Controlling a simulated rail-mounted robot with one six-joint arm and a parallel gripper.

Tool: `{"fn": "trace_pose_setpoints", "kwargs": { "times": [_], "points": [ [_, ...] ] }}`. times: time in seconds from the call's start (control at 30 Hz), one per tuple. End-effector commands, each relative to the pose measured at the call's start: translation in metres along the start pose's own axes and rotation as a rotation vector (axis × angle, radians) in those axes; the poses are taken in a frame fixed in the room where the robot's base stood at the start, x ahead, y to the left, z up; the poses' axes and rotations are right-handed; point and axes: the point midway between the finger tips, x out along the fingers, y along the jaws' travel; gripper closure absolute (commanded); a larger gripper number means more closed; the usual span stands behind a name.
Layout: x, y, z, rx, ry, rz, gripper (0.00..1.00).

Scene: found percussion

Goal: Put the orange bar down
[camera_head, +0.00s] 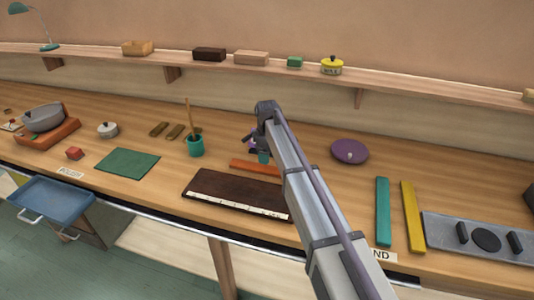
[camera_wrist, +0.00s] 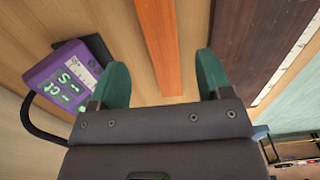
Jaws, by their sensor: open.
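The orange bar (camera_head: 255,168) lies flat on the wooden bench, just behind the dark board. In the wrist view the orange bar (camera_wrist: 160,40) runs up between my two green fingertips, with clear gaps on both sides. My gripper (camera_wrist: 163,72) is open and empty above one end of the bar. In the head view my gripper (camera_head: 264,155) is at the bar's far side, partly hidden by my arm. My arm may also hide part of the bar's right end.
A dark board (camera_head: 235,190) with a pale marked strip lies in front of the bar. A purple device (camera_wrist: 65,78) with a lit display stands close by. A teal cup (camera_head: 195,147) is left, a purple disc (camera_head: 350,151) right. Teal (camera_head: 383,210) and yellow bars (camera_head: 412,215) lie further right.

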Motion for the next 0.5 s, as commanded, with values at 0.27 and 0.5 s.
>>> {"fn": "trace_pose_setpoints", "kwargs": {
  "times": [0.27,0.5],
  "points": [
    [-0.056,0.000,0.000,0.000,0.000,0.000,0.28],
    [-0.053,-0.001,0.002,0.004,0.000,0.000,0.28]
  ]
}}
